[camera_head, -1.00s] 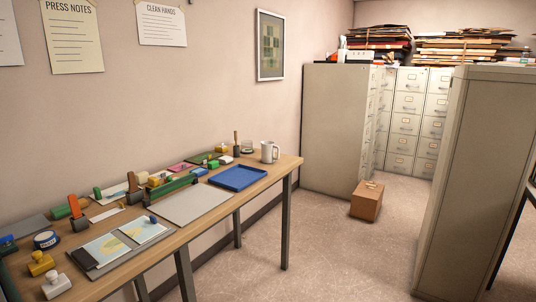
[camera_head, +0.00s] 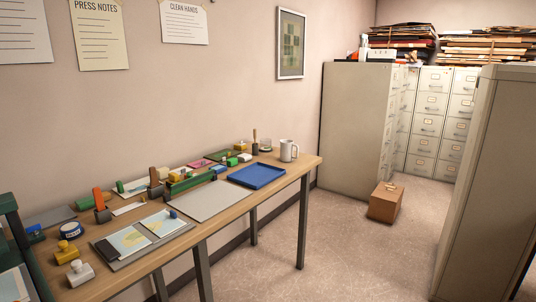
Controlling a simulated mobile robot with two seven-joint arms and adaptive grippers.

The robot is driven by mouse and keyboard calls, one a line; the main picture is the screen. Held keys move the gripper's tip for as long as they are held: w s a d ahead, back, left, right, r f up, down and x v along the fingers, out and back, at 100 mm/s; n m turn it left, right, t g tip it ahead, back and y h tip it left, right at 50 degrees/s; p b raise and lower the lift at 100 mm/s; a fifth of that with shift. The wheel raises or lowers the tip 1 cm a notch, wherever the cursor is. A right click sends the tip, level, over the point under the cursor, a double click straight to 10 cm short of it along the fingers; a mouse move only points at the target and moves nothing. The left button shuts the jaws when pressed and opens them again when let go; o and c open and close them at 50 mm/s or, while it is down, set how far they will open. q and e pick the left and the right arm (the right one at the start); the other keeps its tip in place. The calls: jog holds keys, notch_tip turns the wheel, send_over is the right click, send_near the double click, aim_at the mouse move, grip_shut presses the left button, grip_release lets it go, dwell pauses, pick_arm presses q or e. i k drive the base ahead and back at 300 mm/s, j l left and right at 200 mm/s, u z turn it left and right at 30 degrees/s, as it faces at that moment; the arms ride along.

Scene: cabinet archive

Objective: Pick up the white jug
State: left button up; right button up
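A white jug (camera_head: 288,150) with a handle stands upright at the far right end of the wooden table (camera_head: 310,161), against the wall side. It looks like a mug-sized vessel and nothing covers it. A blue tray (camera_head: 257,176) lies in front of it to the left, apart from it. Neither of my grippers shows in the head view.
The table holds stamps, papers, a grey board (camera_head: 208,201) and other stationery. A cardboard box (camera_head: 385,203) sits on the floor right of the table. Filing cabinets (camera_head: 355,130) stand behind, and a tall cabinet (camera_head: 487,180) at right. Floor between is open.

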aim_at(286, 146)
jog(key=i+l+u, duration=0.1)
jog(key=u, duration=0.3)
jog(key=i+l+u, duration=0.1)
jog(key=u, duration=0.3)
jog(key=l+u, duration=0.2)
jog(key=u, duration=0.2)
jog(key=i+l+u, duration=0.1)
jog(key=l+u, duration=0.15)
jog(key=l, duration=0.2)
jog(key=i+l+u, duration=0.1)
jog(key=l+u, duration=0.2)
jog(key=l, duration=0.2)
jog(key=l+u, duration=0.3)
jog(key=l, duration=1.3)
jog(key=k+l+u, duration=0.1)
jog(key=l, duration=1.25)
